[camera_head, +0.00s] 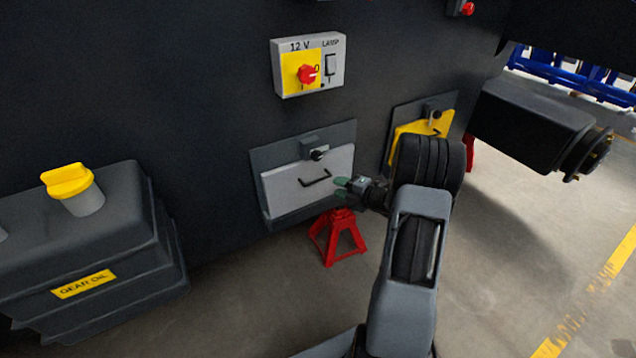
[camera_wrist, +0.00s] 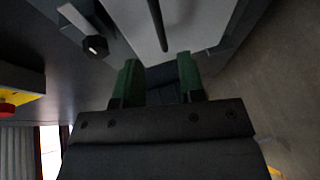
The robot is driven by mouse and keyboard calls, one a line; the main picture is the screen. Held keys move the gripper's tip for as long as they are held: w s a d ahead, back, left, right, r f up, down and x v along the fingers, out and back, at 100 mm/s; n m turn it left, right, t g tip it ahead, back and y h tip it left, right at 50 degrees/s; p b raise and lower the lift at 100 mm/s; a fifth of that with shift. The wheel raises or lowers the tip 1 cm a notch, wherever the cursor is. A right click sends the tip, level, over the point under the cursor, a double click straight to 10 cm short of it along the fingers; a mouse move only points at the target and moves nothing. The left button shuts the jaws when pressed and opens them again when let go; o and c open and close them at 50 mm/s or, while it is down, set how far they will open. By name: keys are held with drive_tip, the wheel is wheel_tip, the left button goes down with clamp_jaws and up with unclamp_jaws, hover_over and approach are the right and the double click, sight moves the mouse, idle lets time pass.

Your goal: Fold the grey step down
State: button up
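The grey step (camera_head: 290,196) is a light panel standing up against the dark chassis, in a dark frame. A black bar handle (camera_head: 315,180) is on its face, and a black latch knob (camera_head: 318,155) sits just above its top edge. My gripper (camera_head: 341,184) is just right of the handle. In the wrist view, the green fingers of my gripper (camera_wrist: 158,68) are apart with nothing between them. The handle (camera_wrist: 157,25) lies ahead, roughly in line with the gap. The step (camera_wrist: 195,25) and latch knob (camera_wrist: 96,45) also show there.
A yellow step (camera_head: 408,130) with its own latch is to the right, partly behind my arm. A 12 V lamp switch box (camera_head: 335,75) is above. A red jack stand (camera_head: 338,240) stands on the floor below. A gear oil tank (camera_head: 110,235) is at left.

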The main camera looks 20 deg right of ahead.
sight(318, 180)
drive_tip(key=x, duration=0.9)
drive_tip(key=shift+b, duration=0.4)
clamp_jaws()
